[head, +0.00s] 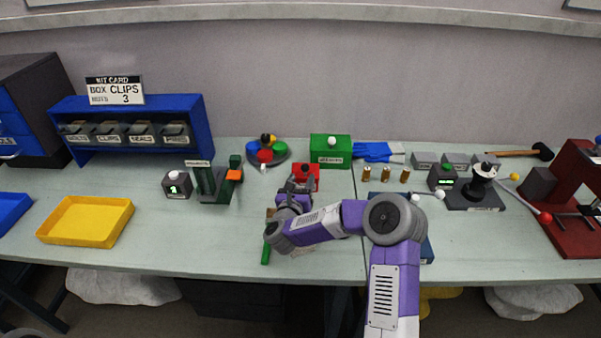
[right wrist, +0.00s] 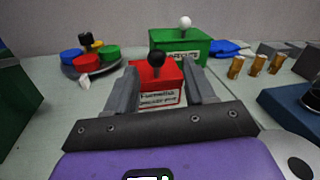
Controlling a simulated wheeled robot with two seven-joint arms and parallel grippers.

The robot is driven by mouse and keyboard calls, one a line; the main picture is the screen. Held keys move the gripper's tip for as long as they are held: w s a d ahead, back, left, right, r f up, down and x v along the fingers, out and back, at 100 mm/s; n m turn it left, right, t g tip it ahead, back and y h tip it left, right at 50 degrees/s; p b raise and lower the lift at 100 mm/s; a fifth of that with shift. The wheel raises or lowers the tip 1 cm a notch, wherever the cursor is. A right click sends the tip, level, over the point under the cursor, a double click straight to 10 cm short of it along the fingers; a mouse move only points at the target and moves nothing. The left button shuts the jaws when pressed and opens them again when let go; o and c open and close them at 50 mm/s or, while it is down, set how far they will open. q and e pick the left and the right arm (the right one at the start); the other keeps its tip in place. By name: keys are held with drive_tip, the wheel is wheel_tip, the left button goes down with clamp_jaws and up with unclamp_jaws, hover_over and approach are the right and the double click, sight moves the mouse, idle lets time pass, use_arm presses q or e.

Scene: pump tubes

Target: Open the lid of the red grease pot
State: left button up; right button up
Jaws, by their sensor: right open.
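The red grease pot (head: 312,171) is a small red box, partly hidden behind my right gripper (head: 297,186) in the head view. In the right wrist view the red pot (right wrist: 146,76) shows a black ball knob on its top and a white label on its front. The lid looks closed. My right gripper (right wrist: 162,76) is open, one finger to each side of the pot and knob in that view. No grip on the knob shows. My left gripper is not in view.
A green box (head: 330,146) with a white knob stands just behind the pot. A round tray (head: 281,157) of coloured pieces is at back left. Several brass cylinders (head: 379,175) stand to the right. A yellow tray (head: 84,243) lies at the left.

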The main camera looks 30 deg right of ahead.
sight(304, 171)
drive_tip(key=shift+w+f+b, duration=0.4)
drive_tip(key=shift+w+f, duration=0.05)
drive_tip(key=shift+f, duration=0.4)
drive_tip(key=x, duration=0.7)
drive_tip(key=shift+w+d+r, duration=0.1)
drive_tip(key=shift+w+d, duration=0.05)
clamp_jaws()
